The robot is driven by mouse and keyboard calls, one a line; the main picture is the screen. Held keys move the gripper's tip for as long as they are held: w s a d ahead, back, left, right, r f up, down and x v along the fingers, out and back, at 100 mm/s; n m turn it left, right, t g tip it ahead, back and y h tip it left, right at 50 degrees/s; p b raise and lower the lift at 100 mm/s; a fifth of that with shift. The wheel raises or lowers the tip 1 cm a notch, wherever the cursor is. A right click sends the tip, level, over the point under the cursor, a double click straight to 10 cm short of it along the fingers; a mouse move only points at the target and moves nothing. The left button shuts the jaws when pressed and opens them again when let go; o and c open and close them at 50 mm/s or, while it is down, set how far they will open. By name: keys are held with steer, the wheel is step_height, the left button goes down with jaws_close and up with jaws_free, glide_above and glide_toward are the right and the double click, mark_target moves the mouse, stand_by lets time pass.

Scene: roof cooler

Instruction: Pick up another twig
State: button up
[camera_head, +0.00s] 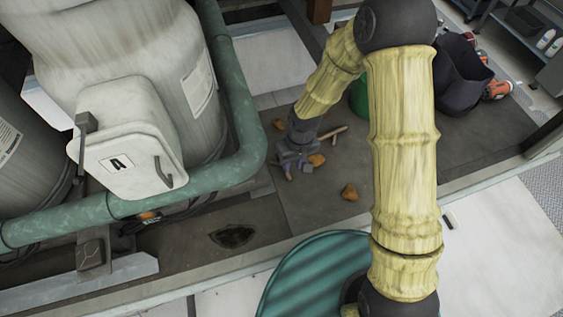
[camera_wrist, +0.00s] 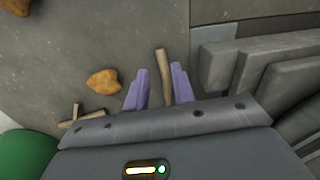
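My gripper (camera_wrist: 160,72) has two purple fingers, spread open, in the wrist view. A brown twig (camera_wrist: 163,78) lies between them, with a gap on each side; its near end is hidden behind the gripper body. Another forked twig (camera_wrist: 80,117) lies to the left of the gripper, partly hidden by its body. In the head view my gripper (camera_head: 287,170) is low over the dark floor, beside the green pipe. A light twig (camera_head: 332,134) lies to its upper right there. The twig between the fingers cannot be made out in the head view.
Orange-brown leaves (camera_head: 349,192) lie near the gripper; one leaf (camera_wrist: 103,81) is left of the fingers. The green pipe (camera_head: 240,110) curves around a large white tank (camera_head: 130,50). A green object (camera_wrist: 25,155) and a dark bag (camera_head: 462,75) stand nearby. Grey stepped blocks (camera_wrist: 265,70) are right of the fingers.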

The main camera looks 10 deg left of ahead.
mark_target(289, 175)
steer(key=shift+s+a+f+p, duration=0.15)
steer(key=shift+f+p, duration=0.3)
steer(key=shift+f, duration=0.55)
steer(key=shift+s+a+f+p, duration=0.15)
steer(key=shift+f+p, duration=0.3)
steer(key=shift+f, duration=1.1)
jaws_close()
